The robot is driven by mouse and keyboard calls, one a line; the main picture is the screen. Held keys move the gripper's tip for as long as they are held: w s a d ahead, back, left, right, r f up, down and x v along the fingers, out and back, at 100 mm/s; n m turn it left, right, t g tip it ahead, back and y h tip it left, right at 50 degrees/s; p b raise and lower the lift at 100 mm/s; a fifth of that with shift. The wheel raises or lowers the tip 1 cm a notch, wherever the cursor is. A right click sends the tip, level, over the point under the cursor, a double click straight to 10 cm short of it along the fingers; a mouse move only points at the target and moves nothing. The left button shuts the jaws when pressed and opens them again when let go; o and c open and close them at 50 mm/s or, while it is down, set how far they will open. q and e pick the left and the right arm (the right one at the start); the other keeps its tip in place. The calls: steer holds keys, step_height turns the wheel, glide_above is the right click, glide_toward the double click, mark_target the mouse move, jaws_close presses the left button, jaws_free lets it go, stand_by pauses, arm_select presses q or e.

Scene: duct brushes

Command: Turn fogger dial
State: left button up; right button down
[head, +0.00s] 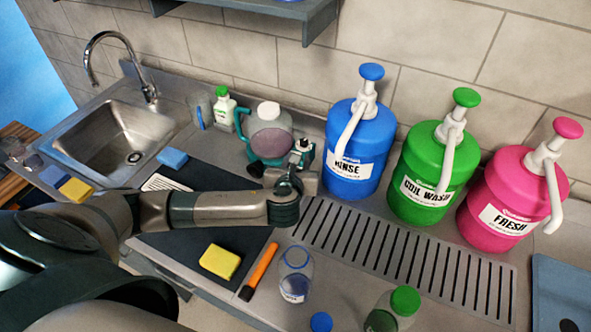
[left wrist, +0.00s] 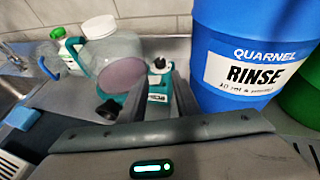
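The fogger has a clear tank (head: 271,132) with purple-pink liquid, a white cap and a teal handle. It stands at the back of the counter, left of the blue RINSE jug. The left wrist view shows its tank (left wrist: 118,68), its teal body (left wrist: 155,92) with a black-and-white nozzle top, and a black dial (left wrist: 109,109) at the front. My left gripper (head: 288,178) is right in front of the fogger and hides its lower part. My right gripper is not in view.
Blue RINSE (head: 359,149), green COIL WASH (head: 427,171) and pink FRESH (head: 510,199) pump jugs stand right. A drain grate (head: 400,262) lies before them. The sink (head: 120,140) is left.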

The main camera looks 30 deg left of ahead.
arm_select(q)
steer(key=shift+b+v, duration=0.45)
steer(key=shift+v, duration=1.8)
